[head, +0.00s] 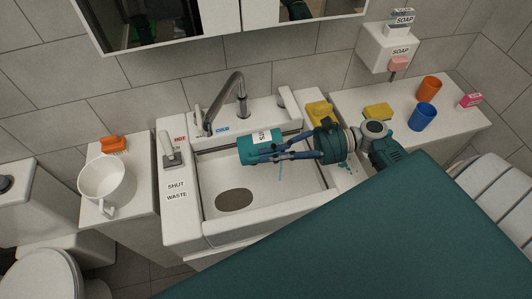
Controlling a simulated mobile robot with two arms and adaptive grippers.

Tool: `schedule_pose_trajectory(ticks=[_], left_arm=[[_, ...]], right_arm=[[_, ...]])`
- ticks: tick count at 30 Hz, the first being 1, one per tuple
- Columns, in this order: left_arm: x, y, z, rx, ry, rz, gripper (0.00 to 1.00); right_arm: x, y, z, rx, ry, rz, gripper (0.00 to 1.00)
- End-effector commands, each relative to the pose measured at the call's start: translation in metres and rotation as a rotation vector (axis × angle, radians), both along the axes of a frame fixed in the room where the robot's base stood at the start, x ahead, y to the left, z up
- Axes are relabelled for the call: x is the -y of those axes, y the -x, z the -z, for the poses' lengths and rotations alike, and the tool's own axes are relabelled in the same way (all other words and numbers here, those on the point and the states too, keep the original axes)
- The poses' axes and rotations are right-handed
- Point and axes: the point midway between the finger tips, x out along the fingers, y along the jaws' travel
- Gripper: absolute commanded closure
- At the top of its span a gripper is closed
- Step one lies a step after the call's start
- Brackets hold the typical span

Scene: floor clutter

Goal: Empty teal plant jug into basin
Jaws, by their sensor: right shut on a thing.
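A teal plant jug (246,150) with a white label lies tilted on its side above the white basin (312,206). My right gripper (279,153) reaches in from the right and is shut on the jug, its fingers hiding part of it. A thin blue streak (281,172) shows just below the jug, over the basin; it looks like water. A dark oval (234,200) lies in the basin floor. The jug's opening cannot be made out. My left gripper is not in view.
A curved tap (237,85) stands behind the basin. Yellow sponges (378,111), orange (429,88) and blue (422,117) cups and a pink box (469,100) are on the right counter. A white mug (103,180) and an orange item (111,144) are on the left counter.

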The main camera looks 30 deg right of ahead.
Motion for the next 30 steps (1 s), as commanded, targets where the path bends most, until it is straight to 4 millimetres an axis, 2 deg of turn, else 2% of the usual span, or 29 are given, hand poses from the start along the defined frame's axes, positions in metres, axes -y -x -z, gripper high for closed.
schedule_pose_trajectory(ticks=[10,18,30], left_arm=[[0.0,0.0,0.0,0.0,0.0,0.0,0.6],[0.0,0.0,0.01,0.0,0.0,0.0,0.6],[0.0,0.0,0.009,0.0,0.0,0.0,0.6]], right_arm=[[0.0,0.0,-0.001,0.002,0.0,0.001,1.0],[0.005,0.001,-0.002,0.022,-0.059,0.002,1.0],[0.006,0.001,-0.004,0.024,-0.066,0.001,1.0]])
